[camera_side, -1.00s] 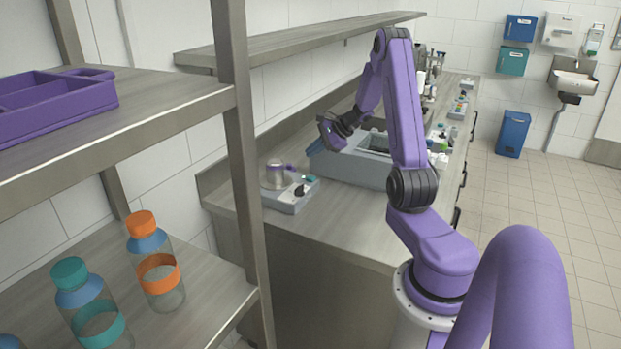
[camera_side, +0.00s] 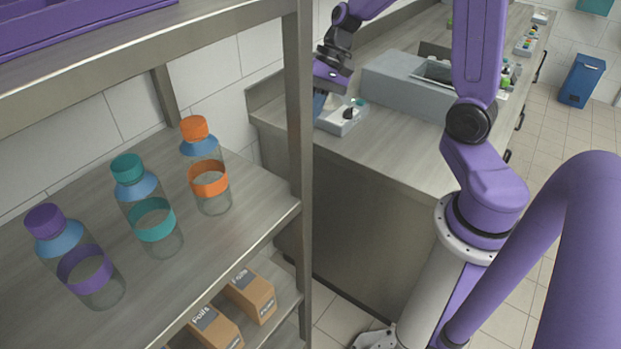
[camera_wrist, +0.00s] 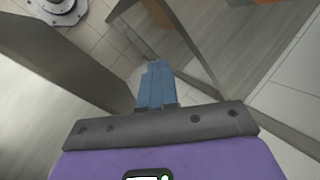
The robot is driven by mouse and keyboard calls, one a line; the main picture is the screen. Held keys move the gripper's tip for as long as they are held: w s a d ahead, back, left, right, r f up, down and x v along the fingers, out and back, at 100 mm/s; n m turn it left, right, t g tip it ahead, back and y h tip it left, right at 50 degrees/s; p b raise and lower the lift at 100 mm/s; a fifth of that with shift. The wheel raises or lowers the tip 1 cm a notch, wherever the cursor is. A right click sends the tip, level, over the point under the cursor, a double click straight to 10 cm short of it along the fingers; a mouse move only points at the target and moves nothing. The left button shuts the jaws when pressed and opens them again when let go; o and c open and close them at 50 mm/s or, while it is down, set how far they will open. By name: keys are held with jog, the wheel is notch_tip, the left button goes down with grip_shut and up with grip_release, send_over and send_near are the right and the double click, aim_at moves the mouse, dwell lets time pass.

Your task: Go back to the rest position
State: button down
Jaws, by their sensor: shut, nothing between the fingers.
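My gripper (camera_side: 320,103) is purple with blue fingers. In the side view it hangs in the air just behind the steel shelf post, in front of the small grey device on the bench. The post and the wrist partly hide its fingers there. In the wrist view the blue fingers of my gripper (camera_wrist: 155,75) are together and empty, pointing down past the edge of a surface toward the tiled floor.
The steel shelf (camera_side: 240,232) on the left holds bottles with purple, teal and orange caps (camera_side: 194,128). Cartons (camera_side: 252,296) stand below. The grey device (camera_side: 345,121) and a large grey box (camera_side: 400,90) stand on the bench. A blue bin (camera_side: 580,80) is on the floor.

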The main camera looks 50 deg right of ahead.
jog(key=s+a+n+h, duration=0.2)
jog(key=s+n, duration=0.7)
jog(key=s, duration=0.1)
jog(key=s+a+n+g+h, duration=0.1)
jog(key=s+a+n+h, duration=0.2)
jog(key=s+n, duration=0.6)
jog(key=shift+s+a+r+n, duration=0.2)
jog(key=shift+s+r+n, duration=0.15)
jog(key=shift+s, duration=0.95)
